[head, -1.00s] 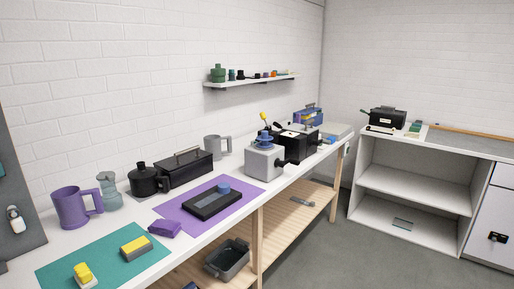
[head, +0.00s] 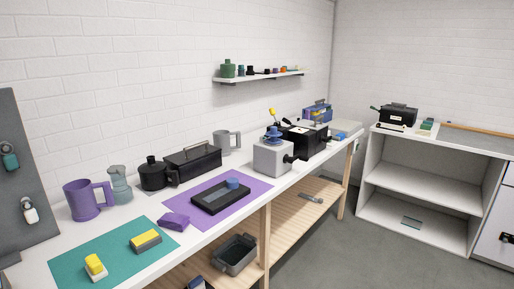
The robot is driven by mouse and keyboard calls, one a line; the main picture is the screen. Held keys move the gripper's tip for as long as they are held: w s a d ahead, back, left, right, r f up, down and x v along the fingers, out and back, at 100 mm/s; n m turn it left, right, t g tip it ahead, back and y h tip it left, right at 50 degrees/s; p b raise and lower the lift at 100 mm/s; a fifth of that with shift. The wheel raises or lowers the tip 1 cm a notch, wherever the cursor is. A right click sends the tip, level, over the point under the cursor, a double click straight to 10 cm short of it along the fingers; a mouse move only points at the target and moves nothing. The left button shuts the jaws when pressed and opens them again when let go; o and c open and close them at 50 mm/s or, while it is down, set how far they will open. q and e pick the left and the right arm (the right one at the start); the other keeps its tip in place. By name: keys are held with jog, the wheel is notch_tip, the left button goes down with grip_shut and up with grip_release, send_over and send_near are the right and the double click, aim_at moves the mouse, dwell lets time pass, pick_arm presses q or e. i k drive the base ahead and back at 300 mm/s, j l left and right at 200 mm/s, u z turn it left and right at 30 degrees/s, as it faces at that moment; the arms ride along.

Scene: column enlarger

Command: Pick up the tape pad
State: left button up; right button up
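I cannot tell for certain which thing is the tape pad. A yellow-topped grey block (head: 146,241) lies on the teal mat (head: 120,262) at the front left of the workbench. A smaller yellow and white piece (head: 96,267) is on the same mat, nearer the front edge. A purple block (head: 173,221) lies between the teal mat and the purple mat (head: 256,187). A black tray (head: 213,204) with a round blue piece (head: 232,184) sits on the purple mat. Neither of my grippers is in view.
A purple mug (head: 85,201), a black pot (head: 152,174) and a black toolbox (head: 193,160) stand along the wall. A grey box machine (head: 272,157) stands further right. A wall shelf (head: 262,78) holds small items. The floor (head: 345,243) at right is clear.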

aim_at(95, 268)
jog(key=u, duration=1.25)
